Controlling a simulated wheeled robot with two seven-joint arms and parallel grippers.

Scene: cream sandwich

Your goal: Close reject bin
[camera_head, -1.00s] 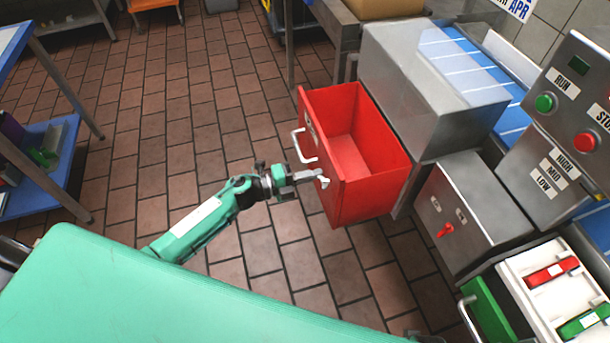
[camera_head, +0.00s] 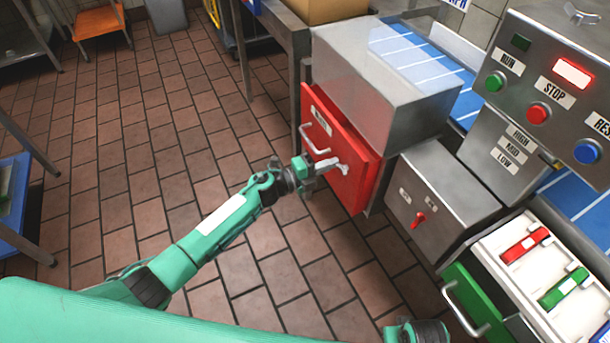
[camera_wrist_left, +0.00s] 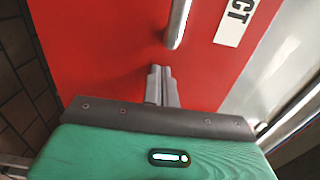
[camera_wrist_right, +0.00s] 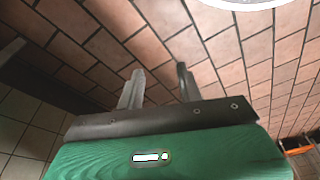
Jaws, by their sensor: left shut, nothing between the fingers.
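The red reject bin (camera_head: 338,178) is a drawer under a steel housing. It stands almost fully in, with its inside hidden; a narrow red strip shows along its right side. Its silver handle (camera_head: 313,140) and white label (camera_head: 321,121) are on the front. My left gripper (camera_head: 330,165) is shut and empty at the front panel, below and right of the handle. In the left wrist view, its closed fingers (camera_wrist_left: 161,82) point at the red front (camera_wrist_left: 100,45); I cannot tell whether they touch. My right gripper (camera_wrist_right: 158,80) is open and empty over floor tiles.
The steel housing (camera_head: 375,85) stands above the bin. A steel box with a red knob (camera_head: 418,218) is to its right. An open green drawer (camera_head: 475,300) and a white tray (camera_head: 565,318) are at lower right. The tiled floor (camera_head: 130,190) left of the bin is clear.

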